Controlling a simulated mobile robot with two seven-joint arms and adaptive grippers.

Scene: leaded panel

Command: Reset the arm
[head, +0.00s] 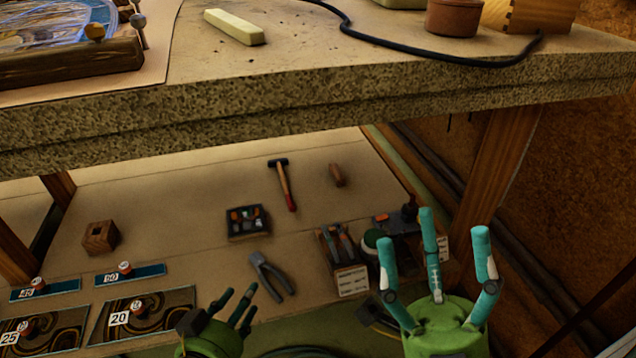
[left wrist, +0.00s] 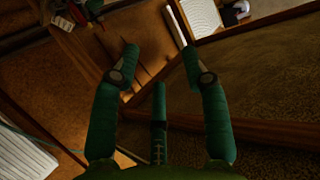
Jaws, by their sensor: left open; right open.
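My left gripper (head: 235,308) is low in the head view, in front of the lower shelf, with its dark green fingers spread and nothing between them. It also shows in the left wrist view (left wrist: 158,68), open and empty. My right gripper (head: 434,240) is at the lower right of the head view, its teal fingers pointing up and spread apart, empty. Both grippers are below the edge of the workbench (head: 300,100). The leaded panel (head: 60,35) lies in a wooden frame at the bench's upper left, far from both grippers.
On the bench are a pale bar (head: 235,27), a black cable (head: 400,45) and a terracotta pot (head: 453,17). The lower shelf (head: 200,180) holds a hammer (head: 283,184), pliers (head: 270,274), a wooden block (head: 100,238) and tool boxes. The thick bench edge overhangs the grippers.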

